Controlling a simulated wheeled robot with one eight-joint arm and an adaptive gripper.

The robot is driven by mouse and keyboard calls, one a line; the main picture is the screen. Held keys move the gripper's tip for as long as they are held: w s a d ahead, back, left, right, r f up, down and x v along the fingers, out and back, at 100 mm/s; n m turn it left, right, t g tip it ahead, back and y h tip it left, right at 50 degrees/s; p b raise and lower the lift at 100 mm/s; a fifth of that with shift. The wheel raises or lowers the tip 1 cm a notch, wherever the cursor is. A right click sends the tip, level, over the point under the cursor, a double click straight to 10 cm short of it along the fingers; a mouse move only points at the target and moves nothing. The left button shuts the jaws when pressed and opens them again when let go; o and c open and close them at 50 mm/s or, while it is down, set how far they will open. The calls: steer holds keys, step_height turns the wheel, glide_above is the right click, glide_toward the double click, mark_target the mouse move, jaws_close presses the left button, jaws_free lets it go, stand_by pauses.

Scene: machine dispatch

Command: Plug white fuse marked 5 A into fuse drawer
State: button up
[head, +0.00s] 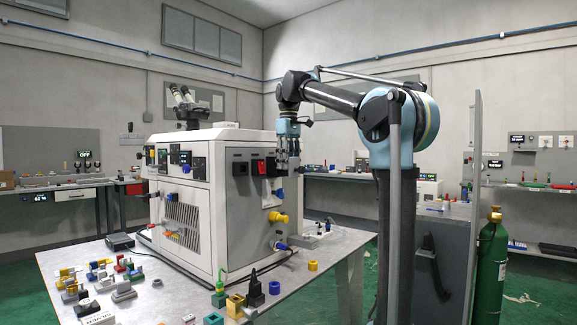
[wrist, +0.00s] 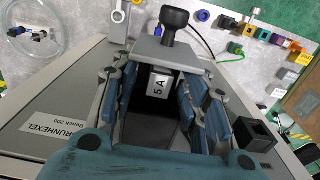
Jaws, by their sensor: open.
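A white fuse face marked 5 A (wrist: 161,85) shows between the fingers of my gripper (wrist: 158,88) in the wrist view, with a dark space below it. My gripper's blue fingers stand apart on either side of it; I cannot tell whether they touch it. A light grey plate with a black knob (wrist: 174,20) lies just beyond the fingertips; I cannot tell whether it is the fuse drawer. In the head view my gripper (head: 287,166) points down beside the right side of the white-grey machine (head: 236,215). The fuse cannot be made out there.
A red block (head: 271,167) and a black block (head: 240,168) are on the machine's side near my gripper. The bench (head: 160,290) holds several small parts at front left. A green gas cylinder (head: 491,270) stands at right.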

steer(key=shift+r, duration=1.75)
steer(key=shift+w+d, duration=0.15)
steer(key=shift+d, duration=0.1)
steer(key=w+d+r+m+t+y, duration=0.2)
steer(key=w+d+t, duration=0.15)
steer(key=d, duration=0.25)
steer(key=s+d+f+m, duration=0.2)
steer(key=s+d+f, duration=0.3)
steer(key=s+f, duration=0.6)
steer(key=s+d+f+m+g+h, duration=0.1)
steer(key=s+d+f+m, duration=0.2)
steer(key=s+f, duration=0.9)
steer(key=s+d+f+m+h, duration=0.1)
steer(key=s+d+f+m, duration=0.2)
steer(key=s+f, duration=0.9)
steer(key=d+f, duration=0.2)
steer(key=f, duration=0.6)
steer(key=d+f, duration=0.1)
steer(key=f, duration=0.7)
steer(key=shift+s+d, duration=0.25)
steer(key=shift+d, duration=0.15)
